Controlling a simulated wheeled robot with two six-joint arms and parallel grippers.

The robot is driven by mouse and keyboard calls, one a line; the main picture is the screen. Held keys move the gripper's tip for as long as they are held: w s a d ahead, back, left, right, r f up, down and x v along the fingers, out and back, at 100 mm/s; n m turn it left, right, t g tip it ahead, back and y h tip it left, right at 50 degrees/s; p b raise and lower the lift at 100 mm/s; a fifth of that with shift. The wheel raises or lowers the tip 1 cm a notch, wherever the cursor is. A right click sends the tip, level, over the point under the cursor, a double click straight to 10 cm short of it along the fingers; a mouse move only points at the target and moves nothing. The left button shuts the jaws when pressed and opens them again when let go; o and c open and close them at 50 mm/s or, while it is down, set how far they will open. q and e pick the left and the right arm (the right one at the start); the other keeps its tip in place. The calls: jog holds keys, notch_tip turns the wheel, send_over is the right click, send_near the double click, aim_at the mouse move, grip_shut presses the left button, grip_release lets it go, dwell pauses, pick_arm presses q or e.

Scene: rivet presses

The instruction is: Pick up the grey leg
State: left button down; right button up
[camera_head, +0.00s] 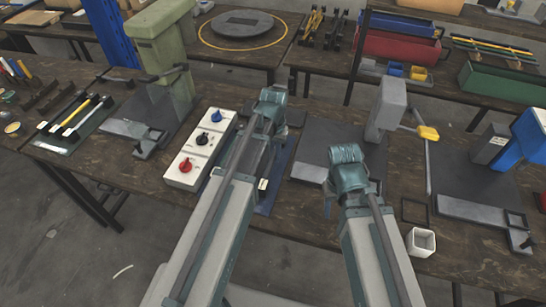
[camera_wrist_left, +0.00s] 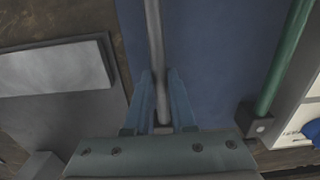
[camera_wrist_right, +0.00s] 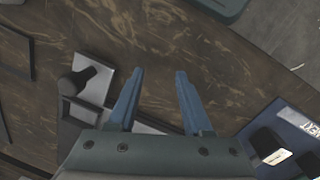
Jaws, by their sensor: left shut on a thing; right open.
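The grey leg (camera_wrist_left: 154,35) is a thin rod in the left wrist view. It runs up from between the fingers of my left gripper (camera_wrist_left: 159,78), which is shut on it, over a blue mat (camera_wrist_left: 215,50). A green rod (camera_wrist_left: 286,55) with a dark grey end piece (camera_wrist_left: 260,124) is apart from it, to the right. In the head view, my left wrist hides most of the grey leg. My right gripper (camera_wrist_right: 158,76) is open and empty above the brown worktop (camera_wrist_right: 215,60).
A white control box (camera_head: 186,172) with red, black and blue knobs stands left of my left arm. A green press (camera_head: 160,50) is behind it. A grey press (camera_head: 387,105) and a blue press (camera_head: 530,130) stand right. A white cup (camera_head: 421,242) is near the front edge.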

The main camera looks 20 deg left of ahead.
aim_at(274, 156)
pick_arm(q)
jog(key=shift+r+p, duration=0.45)
jog(key=shift+r, duration=0.05)
pick_arm(e)
jog(key=shift+r, duration=0.5)
pick_arm(q)
notch_tip(274, 156, up, 3)
jog(key=p, duration=0.2)
jog(key=shift+f+p, duration=0.1)
jog(key=shift+p, duration=0.25)
pick_arm(e)
notch_tip(274, 156, up, 3)
jog(key=shift+f, duration=0.15)
pick_arm(q)
jog(key=s+d+r+p, duration=0.1)
jog(key=s+d, duration=0.7)
jog(key=d, duration=0.5)
jog(key=shift+s+d, duration=0.15)
jog(key=shift+d, duration=0.15)
pick_arm(e)
jog(key=shift+r, duration=0.6)
pick_arm(q)
jog(key=shift+r, duration=0.1)
